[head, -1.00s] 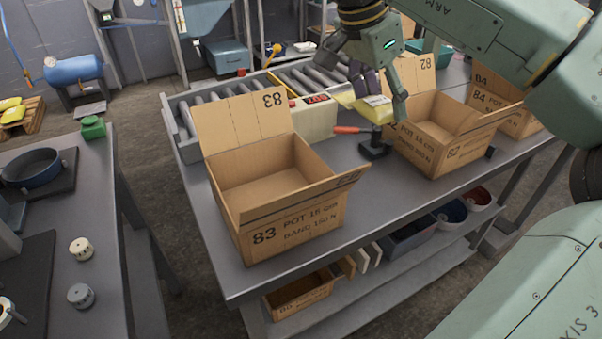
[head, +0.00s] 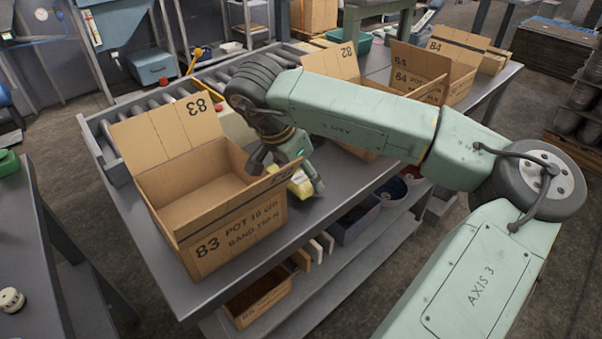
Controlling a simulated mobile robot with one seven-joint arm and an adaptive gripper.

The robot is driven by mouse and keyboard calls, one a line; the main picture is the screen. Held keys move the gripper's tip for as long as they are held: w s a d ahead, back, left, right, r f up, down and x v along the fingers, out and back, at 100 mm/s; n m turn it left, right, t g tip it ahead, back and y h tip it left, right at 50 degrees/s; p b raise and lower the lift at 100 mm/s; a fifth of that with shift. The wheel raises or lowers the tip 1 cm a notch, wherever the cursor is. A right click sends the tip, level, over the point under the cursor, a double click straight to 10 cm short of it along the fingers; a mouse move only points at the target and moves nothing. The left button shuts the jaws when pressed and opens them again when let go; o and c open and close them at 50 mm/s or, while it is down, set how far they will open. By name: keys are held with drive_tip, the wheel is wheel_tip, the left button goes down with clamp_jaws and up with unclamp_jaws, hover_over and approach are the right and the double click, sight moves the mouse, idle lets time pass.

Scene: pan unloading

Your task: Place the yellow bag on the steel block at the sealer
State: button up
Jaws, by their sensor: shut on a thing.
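My gripper (head: 290,180) is low over the workbench (head: 330,190), at the right side of the open carton marked 83 (head: 240,232). It is shut on the yellow bag (head: 301,188), and only part of the bag shows between the fingers. The bag is close to the carton's right flap; I cannot tell whether they touch. A beige machine (head: 232,126) behind carton 83 is mostly hidden by my wrist. I cannot make out the steel block or tell which thing is the sealer.
Carton 82 (head: 343,64) stands behind my forearm, and carton 84 (head: 420,68) is farther right. A roller conveyor (head: 185,90) runs along the bench's back. Bins and a carton (head: 262,298) sit on the lower shelf. The bench's front strip is clear.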

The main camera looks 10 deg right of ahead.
drive_tip(key=shift+f, duration=0.55)
drive_tip(key=shift+f, duration=0.2)
drive_tip(key=o, duration=1.3)
drive_tip(key=shift+r, duration=0.15)
